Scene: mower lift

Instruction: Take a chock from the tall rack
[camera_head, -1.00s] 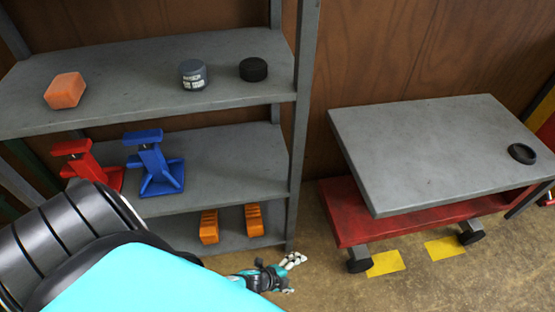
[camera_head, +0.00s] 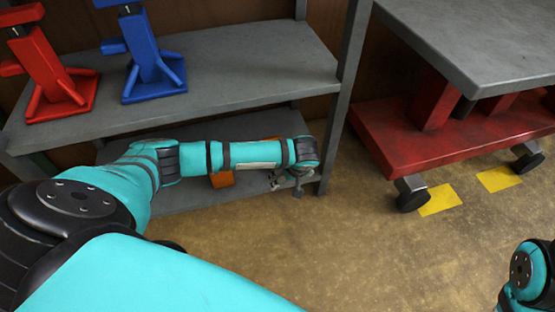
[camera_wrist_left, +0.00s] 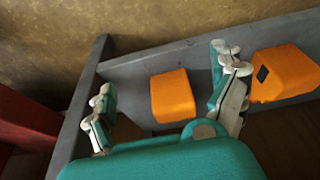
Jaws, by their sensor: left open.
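The tall grey rack (camera_head: 250,65) stands at the left of the head view. Two orange chocks lie on its lowest shelf. In the left wrist view one chock (camera_wrist_left: 173,95) shows between the spread fingers, beyond the palm. The other chock (camera_wrist_left: 285,75) lies to the right, outside the right finger. In the head view my left forearm covers most of the chocks; part of one orange chock (camera_head: 222,181) shows below it. My left gripper (camera_wrist_left: 163,72) is open and empty; it also shows at the shelf's right end in the head view (camera_head: 288,180). My right gripper is out of view.
A red jack stand (camera_head: 48,75) and a blue jack stand (camera_head: 150,65) stand on the shelf above. A rack post (camera_head: 345,90) rises close to my left gripper. A red lift base (camera_head: 450,135) on wheels is at the right. The floor between is clear.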

